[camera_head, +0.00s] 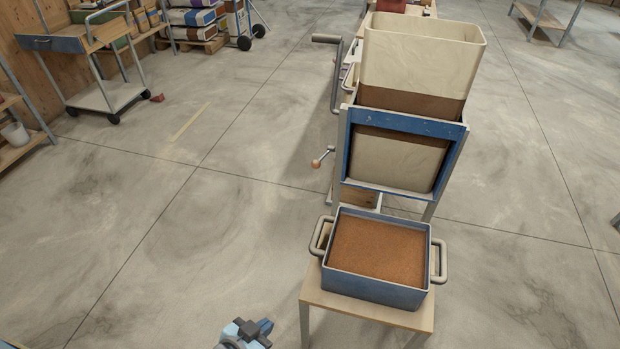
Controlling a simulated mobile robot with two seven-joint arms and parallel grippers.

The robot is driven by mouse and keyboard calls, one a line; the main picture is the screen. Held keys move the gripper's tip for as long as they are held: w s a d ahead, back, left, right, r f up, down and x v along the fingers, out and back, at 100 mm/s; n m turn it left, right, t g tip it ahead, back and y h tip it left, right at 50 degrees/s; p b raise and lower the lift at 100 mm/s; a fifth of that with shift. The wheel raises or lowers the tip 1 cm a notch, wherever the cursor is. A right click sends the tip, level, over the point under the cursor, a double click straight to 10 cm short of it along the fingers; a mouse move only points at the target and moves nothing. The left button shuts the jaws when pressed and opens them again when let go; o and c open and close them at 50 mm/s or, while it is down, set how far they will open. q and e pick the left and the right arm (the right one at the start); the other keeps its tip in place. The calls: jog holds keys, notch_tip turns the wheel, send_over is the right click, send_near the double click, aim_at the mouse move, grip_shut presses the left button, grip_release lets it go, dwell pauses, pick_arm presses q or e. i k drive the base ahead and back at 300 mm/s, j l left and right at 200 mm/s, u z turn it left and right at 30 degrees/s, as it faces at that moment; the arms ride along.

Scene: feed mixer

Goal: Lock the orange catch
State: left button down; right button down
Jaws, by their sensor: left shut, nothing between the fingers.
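A short metal lever with an orange ball knob (316,165) sticks out to the left of the feed mixer's blue frame (345,150); it is the only orange catch-like part I can see. It points down and to the left. Whether it is engaged is too small to tell. My left gripper (250,330) is at the bottom edge, well below and left of the knob and apart from everything. It is shut and empty. My right gripper is out of view.
A blue bin (380,287) of brown feed with side handles stands on a small wooden table (330,300) before the mixer. A cream hopper (420,60) sits on top, with a grey crank (328,39) at its left.

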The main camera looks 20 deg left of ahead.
aim_at(316, 164)
jog(key=z, duration=2.1)
jog(key=k+j, duration=0.2)
jog(key=j, duration=0.25)
jog(key=k+j, duration=0.2)
jog(key=j, duration=0.2)
jog(key=k+j, duration=0.2)
jog(key=j, duration=0.25)
jog(key=k+j, duration=0.2)
jog(key=j, duration=0.25)
jog(key=k+j, duration=0.2)
jog(key=j, duration=0.2)
jog(key=k+j, duration=0.25)
jog(key=j, duration=0.2)
jog(key=k+j, duration=0.2)
jog(key=j, duration=0.25)
jog(key=k+j, duration=0.2)
jog(key=j, duration=0.2)
jog(key=i, duration=0.35)
